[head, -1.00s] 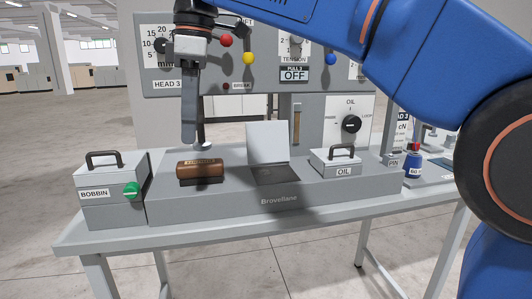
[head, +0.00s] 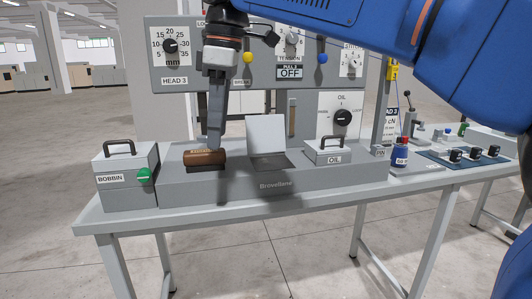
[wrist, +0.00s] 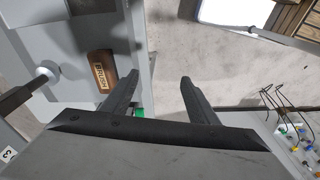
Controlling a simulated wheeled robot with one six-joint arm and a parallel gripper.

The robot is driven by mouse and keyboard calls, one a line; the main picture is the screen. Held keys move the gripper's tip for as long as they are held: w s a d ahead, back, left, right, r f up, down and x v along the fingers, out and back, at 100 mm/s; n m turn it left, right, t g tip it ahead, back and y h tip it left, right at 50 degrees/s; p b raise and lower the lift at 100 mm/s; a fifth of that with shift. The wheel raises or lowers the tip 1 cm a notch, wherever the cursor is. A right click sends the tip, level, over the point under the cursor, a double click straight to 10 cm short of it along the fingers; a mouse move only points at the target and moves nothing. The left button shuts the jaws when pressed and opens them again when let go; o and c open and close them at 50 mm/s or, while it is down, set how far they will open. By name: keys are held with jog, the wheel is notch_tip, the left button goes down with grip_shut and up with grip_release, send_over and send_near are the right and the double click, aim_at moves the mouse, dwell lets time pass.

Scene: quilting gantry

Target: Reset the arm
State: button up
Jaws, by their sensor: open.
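My gripper (head: 214,146) hangs from my blue arm with its fingers pointing down, in front of the console in the head view. In the wrist view its two dark fingers (wrist: 158,80) are spread apart with nothing between them, over grey floor. A brown cylinder (head: 198,158) with a label lies on the console deck, overlapped by the fingertips in the head view. In the wrist view the cylinder (wrist: 104,69) is left of the left finger and apart from it.
The grey BOBBIN box (head: 112,163) with a green knob stands left. A raised flap (head: 265,133) and the OIL lid (head: 325,150) are on the console (head: 290,183). A blue bottle (head: 400,154) stands right. An upright panel (head: 262,82) with dials is behind my gripper.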

jog(key=s+d+f+m+t, duration=0.1)
jog(key=d+f+m, duration=0.5)
jog(key=d, duration=0.6)
jog(key=s+d+f+m+t, duration=0.15)
jog(key=d+f+m, duration=0.25)
jog(key=d+f, duration=0.65)
jog(key=s+d+f+m+t, duration=0.1)
jog(key=s+d+f+m, duration=0.3)
jog(key=s+d+f, duration=0.2)
jog(key=s+d+f+m+t+h, duration=0.1)
jog(key=s+d+f+m, duration=0.3)
jog(key=d+f, duration=0.6)
jog(key=shift+s+f+m+h, duration=0.3)
jog(key=shift+s+f, duration=0.55)
jog(key=shift+s, duration=0.15)
jog(key=shift+c, duration=0.6)
